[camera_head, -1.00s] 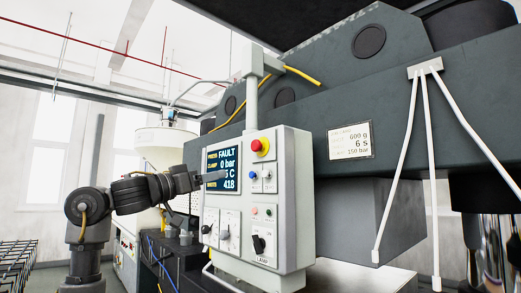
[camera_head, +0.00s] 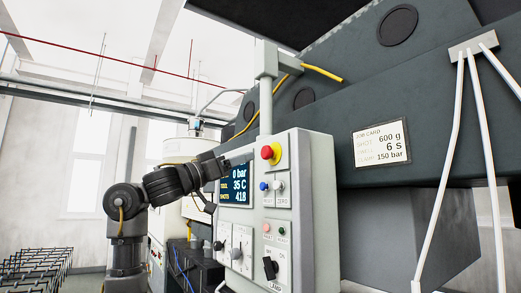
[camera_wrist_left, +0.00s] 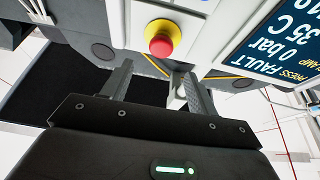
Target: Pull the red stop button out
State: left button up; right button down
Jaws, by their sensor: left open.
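The red stop button (camera_head: 267,152) sits on a yellow collar at the top of the grey control panel (camera_head: 299,200). It also shows in the left wrist view (camera_wrist_left: 161,46), beyond my fingertips and between their lines. My left gripper (camera_head: 240,159) is just left of the button, in front of the panel's upper part, and hides the top of the display. In the left wrist view my left gripper (camera_wrist_left: 153,66) is open, its two fingers apart with nothing between them. The button appears clear of both fingers. My right gripper is in no view.
The display (camera_head: 236,187) reads 0 bar and 35 C; the wrist view shows FAULT. Below the button are a blue button (camera_head: 263,186), small lamps and a black knob (camera_head: 269,267). A job card (camera_head: 381,145) and white rods (camera_head: 484,160) stand to the right.

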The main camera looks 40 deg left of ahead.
aim_at(264, 152)
pick_arm(q)
jog(key=p+x, duration=0.3)
jog(key=x, duration=0.4)
jog(key=shift+w+r, duration=0.1)
jog(key=shift+w, duration=0.1)
jog(key=shift+w+d, duration=0.15)
jog(key=shift+w, duration=0.3)
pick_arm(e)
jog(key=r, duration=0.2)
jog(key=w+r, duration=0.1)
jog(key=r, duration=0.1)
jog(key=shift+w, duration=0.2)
